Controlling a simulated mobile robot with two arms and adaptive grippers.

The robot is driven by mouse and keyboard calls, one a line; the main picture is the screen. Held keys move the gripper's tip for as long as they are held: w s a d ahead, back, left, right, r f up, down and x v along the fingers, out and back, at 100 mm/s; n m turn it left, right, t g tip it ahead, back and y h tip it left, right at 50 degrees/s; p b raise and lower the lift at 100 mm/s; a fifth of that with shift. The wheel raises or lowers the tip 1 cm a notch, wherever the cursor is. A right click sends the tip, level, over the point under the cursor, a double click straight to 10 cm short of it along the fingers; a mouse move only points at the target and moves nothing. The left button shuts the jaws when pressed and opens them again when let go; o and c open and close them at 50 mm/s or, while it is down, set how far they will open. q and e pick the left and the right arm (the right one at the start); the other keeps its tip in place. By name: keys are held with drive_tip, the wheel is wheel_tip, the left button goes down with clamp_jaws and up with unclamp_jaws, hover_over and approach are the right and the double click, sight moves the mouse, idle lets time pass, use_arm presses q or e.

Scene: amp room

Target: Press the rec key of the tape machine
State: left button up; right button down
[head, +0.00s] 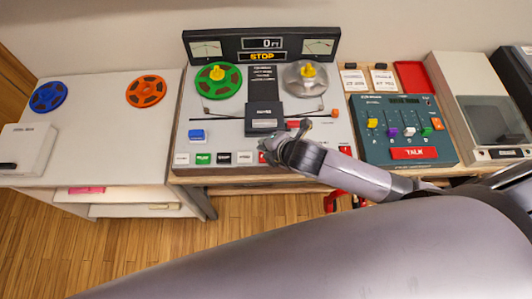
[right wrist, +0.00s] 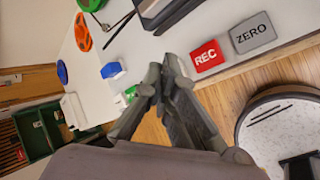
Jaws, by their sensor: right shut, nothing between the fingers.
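The tape machine (head: 225,130) stands on the bench with a green reel, a clear reel and a display reading "0 FT" and "STOP". Its rec key is a red block, clear in the right wrist view (right wrist: 207,56) with "REC" on it. In the head view only a red sliver (head: 262,157) of it shows beside my right gripper (head: 268,147). That gripper is shut and empty, over the front key row. In the right wrist view its fingertips (right wrist: 160,78) appear left of the rec key; I cannot tell their height above it. My left gripper is not in view.
A grey ZERO key (right wrist: 252,32) sits beside the rec key. White, green (head: 203,158) and black keys line the front edge to the left. A mixer with a red TALK key (head: 413,153) stands right. A side table (head: 100,120) holds blue and orange reels.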

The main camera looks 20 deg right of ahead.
drive_tip(key=n, duration=0.2)
drive_tip(key=w+d+r+n, duration=0.1)
drive_tip(key=n, duration=0.5)
drive_tip(key=shift+w+d+r+y, duration=0.3)
drive_tip(key=shift+d+r, duration=0.05)
drive_tip(key=shift+r, duration=0.05)
drive_tip(key=shift+f, duration=0.15)
wheel_tip(320, 180, down, 6)
drive_tip(key=b, duration=0.6)
drive_tip(key=shift+f+b, duration=0.2)
drive_tip(key=shift+b, duration=0.2)
drive_tip(key=shift+f+b, duration=0.45)
drive_tip(key=shift+f, duration=0.65)
